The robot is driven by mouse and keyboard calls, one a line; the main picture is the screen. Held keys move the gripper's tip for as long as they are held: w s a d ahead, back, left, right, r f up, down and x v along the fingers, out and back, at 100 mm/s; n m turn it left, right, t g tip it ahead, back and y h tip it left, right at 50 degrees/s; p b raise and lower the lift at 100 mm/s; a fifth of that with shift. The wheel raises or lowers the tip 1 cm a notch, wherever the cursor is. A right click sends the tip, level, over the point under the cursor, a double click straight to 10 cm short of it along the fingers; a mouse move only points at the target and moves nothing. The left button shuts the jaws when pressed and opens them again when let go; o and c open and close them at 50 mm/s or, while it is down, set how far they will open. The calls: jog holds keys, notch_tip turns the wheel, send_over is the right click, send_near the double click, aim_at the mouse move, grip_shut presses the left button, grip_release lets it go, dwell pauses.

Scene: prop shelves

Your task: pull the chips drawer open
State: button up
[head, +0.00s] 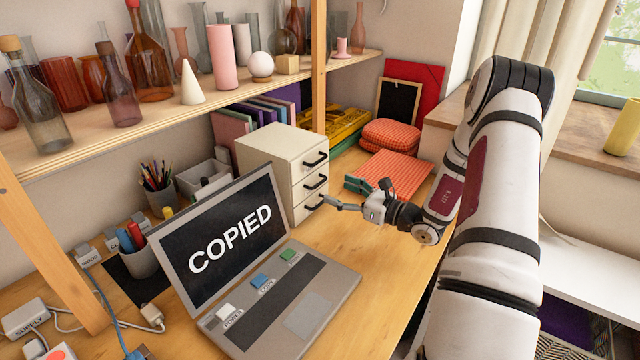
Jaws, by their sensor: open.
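A small cream drawer unit (270,150) stands on the wooden desk behind the laptop. Its three stacked drawers look shut, with black bar handles on the top drawer (315,160), the middle drawer (316,182) and the bottom drawer (314,204). I cannot read any label, so I cannot tell which is the chips drawer. My gripper (338,192) is open and empty, just right of the drawer fronts. One finger points at about the height of the bottom handle; I cannot tell whether it touches.
An open laptop (250,240) reading "COPIED" stands in front of the unit. A red checked cloth (392,175) lies behind my gripper. Above, a wooden shelf (190,112) holds bottles and vases, with a wooden post (318,65) behind the unit. Desk right of the laptop is clear.

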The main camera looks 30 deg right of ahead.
aim_at(321, 183)
jog(key=x, duration=0.7)
jog(key=shift+c, duration=0.5)
jog(key=c, duration=1.3)
jog(key=p+v, duration=0.2)
jog(key=v, duration=1.2)
jog(key=shift+w+d+p, duration=0.1)
jog(key=shift+p, duration=0.3)
jog(key=o, duration=1.4)
jog(key=v, duration=1.1)
jog(key=shift+s, duration=0.45)
